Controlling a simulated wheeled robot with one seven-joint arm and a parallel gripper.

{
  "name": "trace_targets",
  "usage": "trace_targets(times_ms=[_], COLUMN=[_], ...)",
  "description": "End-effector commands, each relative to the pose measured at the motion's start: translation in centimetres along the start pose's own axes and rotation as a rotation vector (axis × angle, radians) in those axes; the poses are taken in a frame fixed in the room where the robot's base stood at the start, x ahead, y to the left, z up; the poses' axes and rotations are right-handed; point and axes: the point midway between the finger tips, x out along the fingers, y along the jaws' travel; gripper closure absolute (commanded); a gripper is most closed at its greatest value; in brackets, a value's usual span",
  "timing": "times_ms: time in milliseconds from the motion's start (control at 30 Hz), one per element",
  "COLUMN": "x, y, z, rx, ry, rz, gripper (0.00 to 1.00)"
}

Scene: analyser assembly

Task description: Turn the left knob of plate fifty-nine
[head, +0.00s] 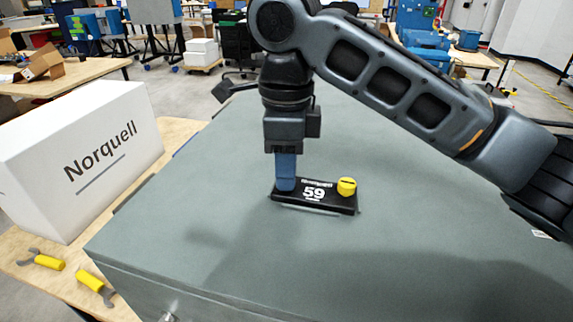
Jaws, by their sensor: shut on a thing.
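Plate fifty-nine (325,205) is a black plate with a white "59", lying on the grey-green top of a large cabinet (190,240). A yellow knob (347,187) stands at its right end. My gripper (286,184) points straight down at the plate's left end, and its blue fingers are shut there on the left knob. The fingers hide that knob, so its colour and angle cannot be seen.
A white box marked "Norquell" (75,160) stands on a wooden table to the left. Two yellow-handled tools (42,261) (95,287) lie at that table's front. The cabinet top around the plate is mostly clear.

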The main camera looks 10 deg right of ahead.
Motion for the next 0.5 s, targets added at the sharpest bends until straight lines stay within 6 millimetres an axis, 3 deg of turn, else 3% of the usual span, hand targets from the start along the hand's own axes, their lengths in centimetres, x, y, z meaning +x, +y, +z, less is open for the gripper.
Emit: trace_targets(times_ms=[500], x=[-0.36], y=[-0.33], z=[0.06], rx=[0.044], ry=[-0.009], rz=[-0.011], gripper=[1.00])
